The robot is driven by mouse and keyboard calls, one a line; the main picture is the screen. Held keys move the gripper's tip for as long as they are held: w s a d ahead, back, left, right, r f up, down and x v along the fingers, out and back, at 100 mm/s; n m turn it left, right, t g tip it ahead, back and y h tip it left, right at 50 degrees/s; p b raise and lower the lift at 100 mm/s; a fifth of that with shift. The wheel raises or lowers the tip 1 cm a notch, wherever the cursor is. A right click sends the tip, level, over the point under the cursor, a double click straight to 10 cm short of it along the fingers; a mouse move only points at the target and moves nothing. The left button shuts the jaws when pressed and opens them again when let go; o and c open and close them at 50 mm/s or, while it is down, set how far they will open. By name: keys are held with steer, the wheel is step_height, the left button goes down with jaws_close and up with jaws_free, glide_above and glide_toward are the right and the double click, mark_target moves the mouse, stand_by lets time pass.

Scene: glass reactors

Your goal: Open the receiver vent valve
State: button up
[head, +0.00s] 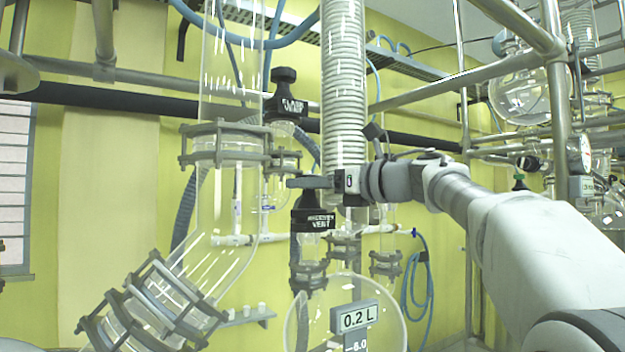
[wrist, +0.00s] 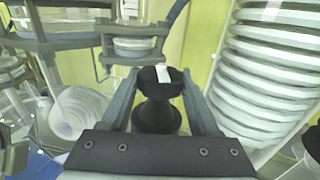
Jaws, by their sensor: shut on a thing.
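The receiver vent valve (head: 313,219) is a black-capped valve labelled "RECEIVER VENT" in the head view. It stands upright above the round glass receiver (head: 388,314). My gripper (head: 300,183) reaches in from the right, level with the top of the valve's knob. In the wrist view the black knob (wrist: 158,112), with a white mark on its top, sits between the two fingers of my gripper (wrist: 160,88). The fingers are shut on the knob from both sides. The knob's top is hidden behind my gripper in the head view.
Another black-capped valve (head: 285,95) stands just above and behind. A coiled glass condenser (head: 344,85) rises close to my gripper, also at the right of the wrist view (wrist: 265,75). A wide glass column (head: 228,80) with a clamp flange (head: 222,145) stands at left. Metal rails (head: 470,75) cross at right.

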steer(key=shift+w+n+g+y+p, duration=0.1)
steer(key=shift+n+g+y+p, duration=0.9)
steer(key=shift+g, duration=0.5)
steer(key=o, duration=1.4)
steer(key=shift+f+b, duration=0.1)
steer(key=shift+b, duration=0.25)
